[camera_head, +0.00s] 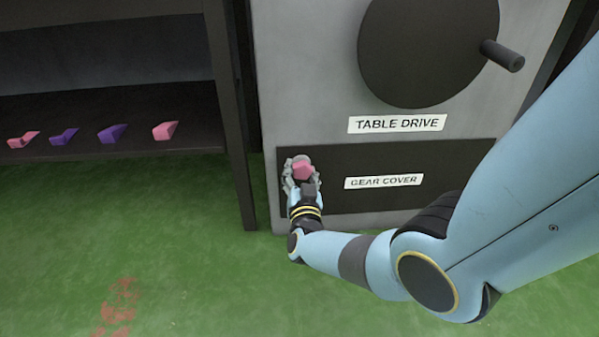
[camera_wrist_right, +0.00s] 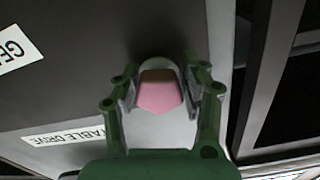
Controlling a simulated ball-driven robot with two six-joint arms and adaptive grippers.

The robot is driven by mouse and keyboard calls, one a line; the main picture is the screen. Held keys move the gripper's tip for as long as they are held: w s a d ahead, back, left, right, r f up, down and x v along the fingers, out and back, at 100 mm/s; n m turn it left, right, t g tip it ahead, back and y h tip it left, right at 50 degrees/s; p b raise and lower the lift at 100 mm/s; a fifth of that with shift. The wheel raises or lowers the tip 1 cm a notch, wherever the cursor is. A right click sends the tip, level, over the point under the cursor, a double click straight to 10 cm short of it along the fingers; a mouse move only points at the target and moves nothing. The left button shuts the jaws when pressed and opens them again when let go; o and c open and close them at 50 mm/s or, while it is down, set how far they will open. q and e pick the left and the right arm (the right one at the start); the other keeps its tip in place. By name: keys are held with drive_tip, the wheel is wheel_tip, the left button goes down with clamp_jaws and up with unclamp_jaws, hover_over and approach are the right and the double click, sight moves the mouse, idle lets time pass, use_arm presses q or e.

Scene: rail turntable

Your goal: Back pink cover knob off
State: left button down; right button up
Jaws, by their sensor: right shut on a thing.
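The pink knob (camera_head: 303,171) is at the left end of the dark gear cover panel (camera_head: 450,165), low on the grey cabinet. My right gripper (camera_head: 301,172) is around the knob, with its fingers shut on it. In the right wrist view the pink knob (camera_wrist_right: 160,95) sits between the two green fingers (camera_wrist_right: 162,98), in front of the dark panel. I cannot tell whether the knob touches the cover. My left gripper is not in view.
A dark shelf (camera_head: 190,130) at left holds several pink and purple wedges (camera_head: 112,133). A round black wheel with a handle (camera_head: 502,55) is above the cover. Green floor (camera_head: 190,250) in front is open, with a reddish patch (camera_head: 118,308).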

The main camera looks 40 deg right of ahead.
drive_tip(key=shift+s+f+n, duration=0.25)
drive_tip(key=shift+f+n, duration=0.05)
drive_tip(key=o, duration=1)
drive_tip(key=shift+d, duration=0.15)
drive_tip(key=shift+o, duration=1.1)
drive_tip(key=shift+w+r, duration=0.1)
drive_tip(key=shift+r, duration=0.1)
drive_tip(key=v, duration=1.2)
